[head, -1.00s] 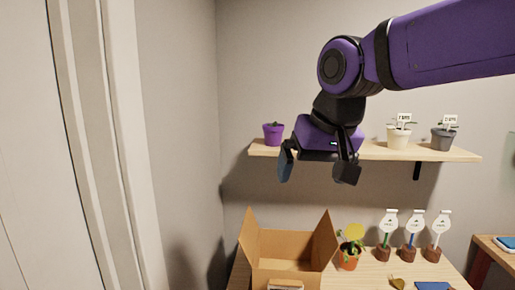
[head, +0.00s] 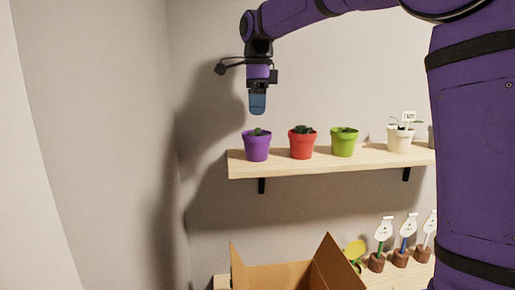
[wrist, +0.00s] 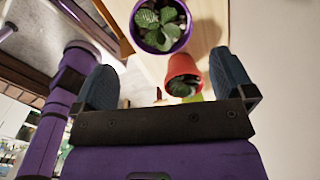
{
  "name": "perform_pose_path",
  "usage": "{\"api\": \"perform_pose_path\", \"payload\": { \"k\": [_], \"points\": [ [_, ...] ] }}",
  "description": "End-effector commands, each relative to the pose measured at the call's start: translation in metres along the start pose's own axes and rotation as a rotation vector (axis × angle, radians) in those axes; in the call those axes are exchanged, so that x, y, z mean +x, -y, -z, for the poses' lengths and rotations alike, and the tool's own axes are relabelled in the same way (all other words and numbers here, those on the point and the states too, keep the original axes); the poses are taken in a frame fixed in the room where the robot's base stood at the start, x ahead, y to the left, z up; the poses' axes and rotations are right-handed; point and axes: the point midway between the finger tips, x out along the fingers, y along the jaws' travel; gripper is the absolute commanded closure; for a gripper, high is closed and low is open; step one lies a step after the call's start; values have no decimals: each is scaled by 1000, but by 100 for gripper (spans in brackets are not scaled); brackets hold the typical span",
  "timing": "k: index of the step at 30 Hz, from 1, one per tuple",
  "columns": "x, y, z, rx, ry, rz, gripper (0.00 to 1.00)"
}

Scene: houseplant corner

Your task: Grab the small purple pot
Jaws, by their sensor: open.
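The small purple pot (head: 257,149) stands upright on the left end of the wall shelf, with a small green plant in it. In the wrist view the purple pot (wrist: 160,25) is seen from above, beyond the fingertips and between their lines. My gripper (head: 258,104) points down just above the pot and a little apart from it. Its two blue-grey fingers show spread and empty in the wrist view (wrist: 167,75); in the head view one finger hides the other.
A red pot (head: 302,146) stands close on the right of the purple one, then a green pot (head: 344,145) and a white labelled pot (head: 399,141) on the shelf (head: 300,166). A cardboard box (head: 280,277) and several labelled stands are below.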

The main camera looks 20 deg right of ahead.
Motion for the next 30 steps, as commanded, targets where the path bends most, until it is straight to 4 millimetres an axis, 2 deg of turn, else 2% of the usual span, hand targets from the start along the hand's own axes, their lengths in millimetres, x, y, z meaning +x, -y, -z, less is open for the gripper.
{"api": "perform_pose_path", "payload": {
  "k": [5,12,20,30],
  "points": [
    [8,9,-6,65,-5,-14,0],
    [42,8,-6,69,-6,-17,0],
    [61,7,-5,68,-4,-14,0],
    [103,4,-3,69,-4,-15,0]
  ]
}}
